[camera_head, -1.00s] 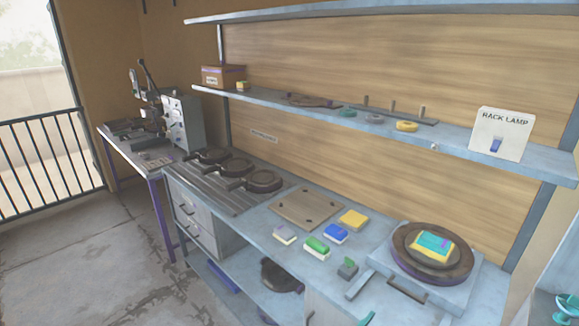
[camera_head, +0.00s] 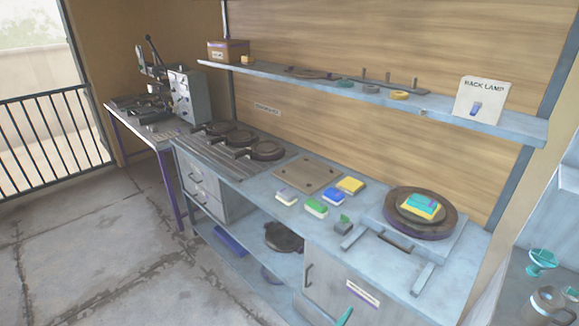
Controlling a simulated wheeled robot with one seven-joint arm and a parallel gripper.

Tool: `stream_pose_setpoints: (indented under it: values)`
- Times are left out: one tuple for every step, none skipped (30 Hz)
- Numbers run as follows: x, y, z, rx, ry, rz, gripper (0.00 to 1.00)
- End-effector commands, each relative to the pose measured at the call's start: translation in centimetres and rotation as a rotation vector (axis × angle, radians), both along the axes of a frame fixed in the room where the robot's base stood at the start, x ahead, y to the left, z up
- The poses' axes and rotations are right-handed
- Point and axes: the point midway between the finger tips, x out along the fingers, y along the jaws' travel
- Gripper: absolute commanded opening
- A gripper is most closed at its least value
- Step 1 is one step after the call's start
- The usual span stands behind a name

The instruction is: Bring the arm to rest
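My arm and gripper do not show clearly in the head view. A small teal piece (camera_head: 345,316) pokes up at the bottom edge in front of the cabinet; I cannot tell what it belongs to. The workbench (camera_head: 375,222) runs along the wooden wall. On its right part stands a round dark plate (camera_head: 446,222) on a grey base, with a yellow and teal block (camera_head: 421,206) on top.
Yellow (camera_head: 350,185), blue, green and white blocks lie mid-bench beside a brown board (camera_head: 307,174). Several round dark plates stand on a ribbed rack at left. The shelf (camera_head: 440,108) holds a RACK LAMP sign (camera_head: 481,100). Open floor (camera_head: 130,240) lies at left.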

Motion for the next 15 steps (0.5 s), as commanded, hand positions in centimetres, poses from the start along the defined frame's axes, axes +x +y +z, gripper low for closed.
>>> stream_pose_setpoints:
  values:
    - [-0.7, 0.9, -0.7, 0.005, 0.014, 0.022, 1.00]
    - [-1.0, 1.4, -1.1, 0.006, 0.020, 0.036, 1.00]
    - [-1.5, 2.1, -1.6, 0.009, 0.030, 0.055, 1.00]
    - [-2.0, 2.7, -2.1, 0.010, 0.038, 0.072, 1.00]
    - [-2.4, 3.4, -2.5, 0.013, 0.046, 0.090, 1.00]
    - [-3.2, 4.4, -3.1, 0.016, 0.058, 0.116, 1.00]
    - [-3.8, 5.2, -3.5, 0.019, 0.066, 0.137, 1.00]
    - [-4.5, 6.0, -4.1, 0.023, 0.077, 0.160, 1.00]
    - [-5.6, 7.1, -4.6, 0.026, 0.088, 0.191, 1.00]
    - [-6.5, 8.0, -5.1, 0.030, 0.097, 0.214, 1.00]
    - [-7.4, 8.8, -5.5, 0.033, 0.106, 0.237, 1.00]
    - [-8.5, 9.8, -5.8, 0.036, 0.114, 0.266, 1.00]
    - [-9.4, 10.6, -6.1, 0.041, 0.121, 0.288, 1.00]
    - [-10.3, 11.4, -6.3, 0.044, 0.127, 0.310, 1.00]
    - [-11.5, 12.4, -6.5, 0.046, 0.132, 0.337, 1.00]
